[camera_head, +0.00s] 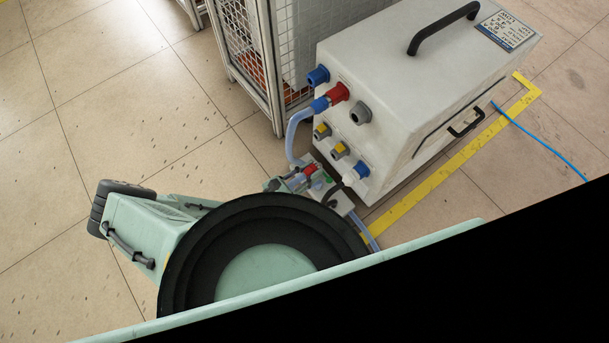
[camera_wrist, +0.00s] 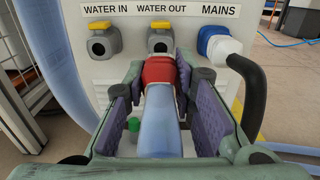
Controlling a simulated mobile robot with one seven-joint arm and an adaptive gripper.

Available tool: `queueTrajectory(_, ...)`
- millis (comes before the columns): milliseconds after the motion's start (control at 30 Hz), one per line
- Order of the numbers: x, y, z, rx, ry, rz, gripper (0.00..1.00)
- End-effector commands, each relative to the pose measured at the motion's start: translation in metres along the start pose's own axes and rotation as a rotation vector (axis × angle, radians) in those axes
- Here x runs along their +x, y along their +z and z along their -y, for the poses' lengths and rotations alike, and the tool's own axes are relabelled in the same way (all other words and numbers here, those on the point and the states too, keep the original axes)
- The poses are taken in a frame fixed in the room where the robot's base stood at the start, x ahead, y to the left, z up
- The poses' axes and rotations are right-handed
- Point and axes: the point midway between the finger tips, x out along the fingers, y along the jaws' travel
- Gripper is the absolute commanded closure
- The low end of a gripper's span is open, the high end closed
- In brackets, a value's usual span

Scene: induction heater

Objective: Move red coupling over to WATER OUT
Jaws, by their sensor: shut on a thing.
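My gripper (camera_wrist: 158,82) is shut on the red coupling (camera_wrist: 158,69), with a finger pad on each side of it. A pale blue hose (camera_wrist: 160,122) runs from the coupling back toward the wrist camera. The WATER OUT port (camera_wrist: 160,42), grey with a yellow tab, is just above and beyond the coupling. The coupling's far end overlaps the port's lower edge in the wrist view; I cannot tell whether they touch. In the head view my gripper (camera_head: 316,178) and the red coupling (camera_head: 309,169) are in front of the panel's lower row, and the WATER OUT port (camera_head: 340,149) is close by.
The WATER IN port (camera_wrist: 103,43) is left of WATER OUT. The MAINS socket (camera_wrist: 212,40) on the right holds a white plug with a black cable (camera_wrist: 254,90). Another hose (camera_head: 294,128) hangs from the upper row, left of my gripper. A mesh cage (camera_head: 270,70) stands beside the heater (camera_head: 425,95).

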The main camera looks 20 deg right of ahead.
Motion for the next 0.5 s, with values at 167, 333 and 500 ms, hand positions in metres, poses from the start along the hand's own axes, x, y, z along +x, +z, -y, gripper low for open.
queueTrajectory(167, 0.015, -0.003, 0.000, -0.001, 0.000, 0.002, 1.00)
queueTrajectory(333, 0.028, -0.002, 0.001, 0.001, -0.001, 0.002, 1.00)
queueTrajectory(500, 0.038, 0.000, 0.000, 0.001, -0.001, 0.002, 1.00)
